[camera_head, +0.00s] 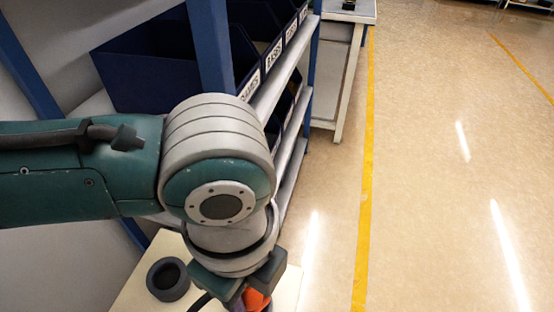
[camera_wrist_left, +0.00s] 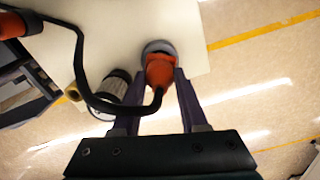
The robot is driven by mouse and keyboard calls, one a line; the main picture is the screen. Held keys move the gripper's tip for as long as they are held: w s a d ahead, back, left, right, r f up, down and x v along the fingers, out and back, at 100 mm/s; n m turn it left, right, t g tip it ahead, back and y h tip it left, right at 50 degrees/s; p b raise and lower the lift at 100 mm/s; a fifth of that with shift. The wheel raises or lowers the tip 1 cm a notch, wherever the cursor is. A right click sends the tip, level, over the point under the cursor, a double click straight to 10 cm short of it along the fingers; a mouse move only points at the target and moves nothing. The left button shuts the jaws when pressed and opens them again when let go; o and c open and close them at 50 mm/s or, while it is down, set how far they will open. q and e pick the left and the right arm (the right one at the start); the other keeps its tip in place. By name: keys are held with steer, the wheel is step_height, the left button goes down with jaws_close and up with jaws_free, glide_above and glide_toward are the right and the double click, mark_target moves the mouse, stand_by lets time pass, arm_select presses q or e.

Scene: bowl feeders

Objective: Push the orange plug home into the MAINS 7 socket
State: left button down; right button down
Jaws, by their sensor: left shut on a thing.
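The orange plug (camera_wrist_left: 159,72) is between the fingers of my left gripper (camera_wrist_left: 162,78), which is shut on it. A grey round part (camera_wrist_left: 157,46) sits at the plug's far end, over the cream board; I cannot tell whether it is a socket or the plug's collar, or how deep the plug sits. A black cable (camera_wrist_left: 92,98) loops from the plug to the upper left. In the head view the orange plug (camera_head: 258,299) shows at the bottom edge below my left wrist, partly hidden. No MAINS 7 label is readable. My right gripper is not in view.
A dark grey ring-shaped part (camera_head: 168,279) stands on the cream surface (camera_head: 130,297), left of the plug. Shelving with labelled blue bins (camera_head: 150,70) rises behind my arm. In the wrist view another orange part (camera_wrist_left: 12,25) lies upper left. The floor at right is clear.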

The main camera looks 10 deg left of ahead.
arm_select(q)
steer(key=shift+f+b, duration=0.4)
steer(key=shift+f, duration=0.35)
stand_by(0.3)
steer(key=shift+c, duration=0.8)
jaws_free()
steer(key=shift+r, duration=0.15)
step_height(320, 180, up, 7)
steer(key=p, duration=0.8)
step_height(320, 180, up, 4)
steer(key=p, duration=0.4)
steer(key=shift+p, duration=0.4)
